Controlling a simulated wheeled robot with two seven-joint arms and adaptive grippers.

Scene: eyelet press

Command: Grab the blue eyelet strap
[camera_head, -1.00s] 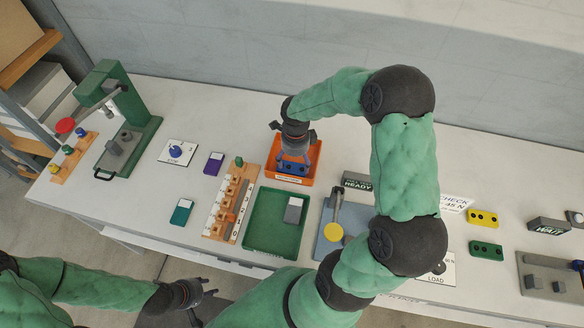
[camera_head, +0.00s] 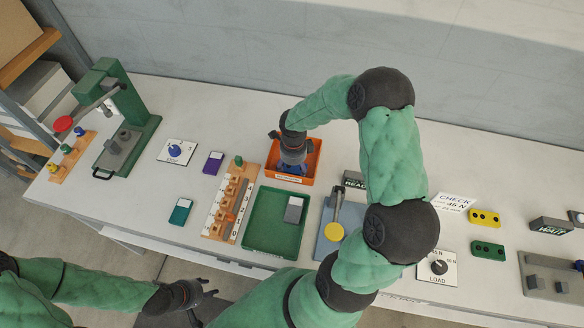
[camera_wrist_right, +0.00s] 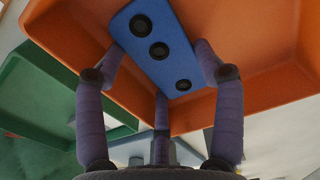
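The blue eyelet strap (camera_wrist_right: 172,65) has dark round holes along it and sits in the orange tray (camera_head: 318,150). In the right wrist view it lies between the fingertips of my right gripper (camera_wrist_right: 160,52), which are spread on either side of it; I cannot tell whether they touch it. In the head view my right gripper (camera_head: 291,168) points down into the tray and hides most of the strap. My left gripper (camera_head: 207,300) is open and empty, off the table's front edge.
A green tray (camera_head: 262,232) with a grey block lies in front of the orange tray. A wooden rack (camera_head: 232,205) stands to its left, and a blue-grey plate with a yellow disc (camera_head: 334,232) to its right. A green press (camera_head: 125,110) stands far left.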

